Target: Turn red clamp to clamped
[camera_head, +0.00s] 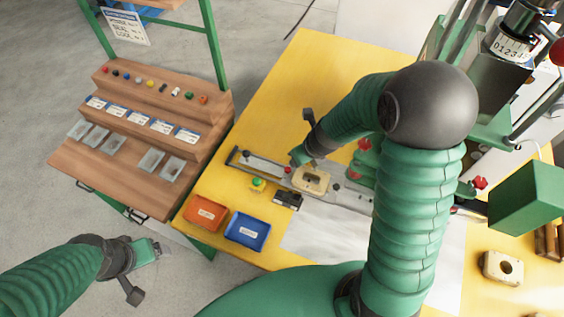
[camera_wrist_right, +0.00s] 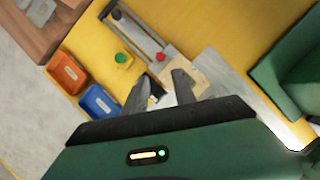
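A grey metal rail fixture (camera_head: 258,163) lies on the yellow table and holds a beige block (camera_head: 312,179) with an opening. A small red knob (camera_head: 287,169) sits on the rail left of the block; it also shows in the right wrist view (camera_wrist_right: 160,57). Further red parts (camera_head: 363,145) stand right of the block, partly behind my right arm. I cannot tell which is the clamp. My right gripper (camera_head: 296,158) is above the rail near the knob. In the wrist view its fingers (camera_wrist_right: 163,80) are apart, just short of the knob. My left gripper (camera_head: 152,252) hangs over the floor, away from the table.
An orange bin (camera_head: 205,212) and a blue bin (camera_head: 247,231) stand at the table's front left. A yellow-green button box (camera_head: 257,185) and a black box (camera_head: 288,200) sit near the rail. A green machine (camera_head: 525,195) stands at right. Another beige block (camera_head: 502,268) lies front right.

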